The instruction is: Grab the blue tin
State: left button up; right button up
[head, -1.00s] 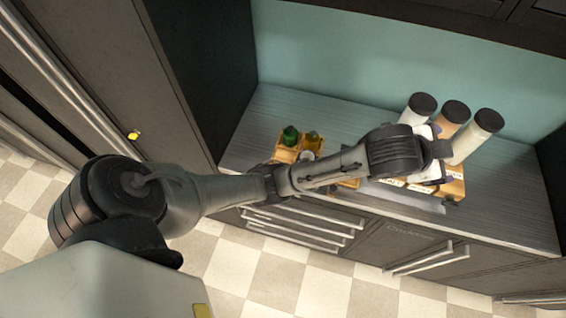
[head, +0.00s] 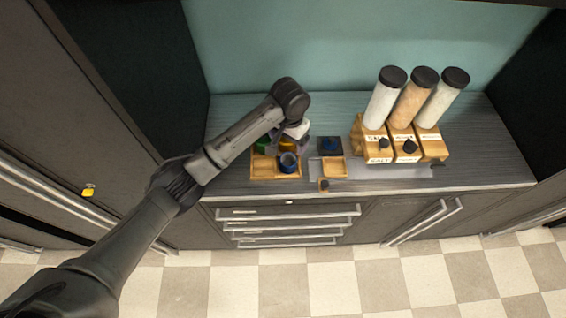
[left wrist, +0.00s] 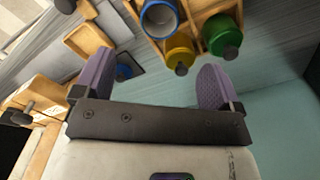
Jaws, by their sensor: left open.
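The blue tin (head: 288,163) stands in the front right compartment of a wooden tray (head: 262,175). In the left wrist view the blue tin (left wrist: 160,20) is at the top edge, partly cut off, with its round top open. My left gripper (head: 292,140) is just above and behind the tin in the head view, open and empty. In the left wrist view its two purple fingers (left wrist: 156,72) are spread apart, and the tin lies beyond them. My right gripper is not in view.
A yellow tin (left wrist: 180,55) and a green tin (left wrist: 222,38) share the tray. A small blue piece (head: 330,144) lies on a dark square to the right. Three tall dispensers (head: 412,105) stand farther right on wooden blocks. The back left counter is clear.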

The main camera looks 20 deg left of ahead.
pick_arm(q)
send_near(288, 161)
jog(key=shift+s+d+f, duration=0.15)
jog(key=shift+s+f, duration=0.15)
jog(key=shift+s, duration=0.25)
jog(key=shift+s+d+f, duration=0.1)
jog(key=shift+s+f, duration=0.2)
jog(key=shift+s, duration=0.25)
jog(key=shift+w+d+f, duration=0.1)
jog(key=shift+d+f, duration=0.05)
jog(key=shift+f, duration=2.45)
jog(key=shift+c, duration=0.4)
jog(key=c, duration=1)
